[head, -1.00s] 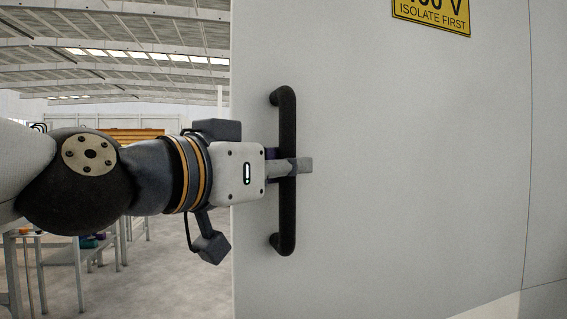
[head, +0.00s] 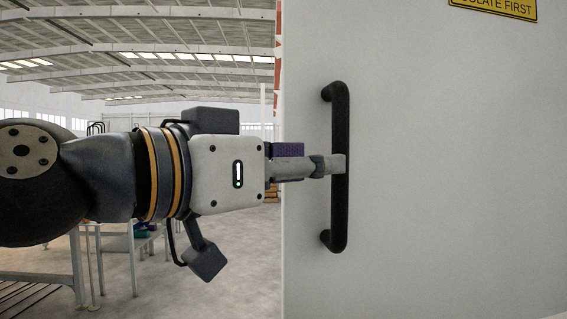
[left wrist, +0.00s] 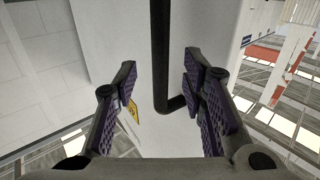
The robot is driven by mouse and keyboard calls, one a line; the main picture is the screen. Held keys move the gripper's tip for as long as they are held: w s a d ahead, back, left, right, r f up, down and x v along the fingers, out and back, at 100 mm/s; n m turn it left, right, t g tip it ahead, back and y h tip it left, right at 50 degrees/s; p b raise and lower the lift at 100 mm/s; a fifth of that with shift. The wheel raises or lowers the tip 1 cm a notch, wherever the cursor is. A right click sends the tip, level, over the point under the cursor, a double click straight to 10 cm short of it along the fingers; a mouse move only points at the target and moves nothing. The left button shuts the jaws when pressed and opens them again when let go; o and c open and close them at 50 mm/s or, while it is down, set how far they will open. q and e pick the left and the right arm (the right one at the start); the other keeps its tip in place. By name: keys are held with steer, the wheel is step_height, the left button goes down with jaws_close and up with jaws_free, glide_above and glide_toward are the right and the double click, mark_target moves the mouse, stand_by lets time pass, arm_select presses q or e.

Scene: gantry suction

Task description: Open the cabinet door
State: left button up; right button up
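The cabinet door (head: 440,200) is a pale grey panel filling the right of the head view; I cannot tell how far it stands open. Its black vertical bar handle (head: 340,210) is near the door's left edge. My left gripper (head: 333,165) comes in from the left, level with the handle's middle, its fingertip overlapping the bar. In the left wrist view the gripper (left wrist: 160,80) has its purple-padded fingers spread wide, one on each side of the handle (left wrist: 160,45), with gaps on both sides. My right gripper is not in view.
A yellow warning sign (head: 495,7) is on the door above the handle. At left, beyond my arm, are a metal-framed table (head: 80,265) and open grey floor (head: 220,270). A red-and-white striped edge (head: 278,70) shows beside the door's left edge.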

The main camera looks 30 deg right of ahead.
arm_select(q)
steer(key=v, duration=0.5)
steer(key=shift+a, duration=0.1)
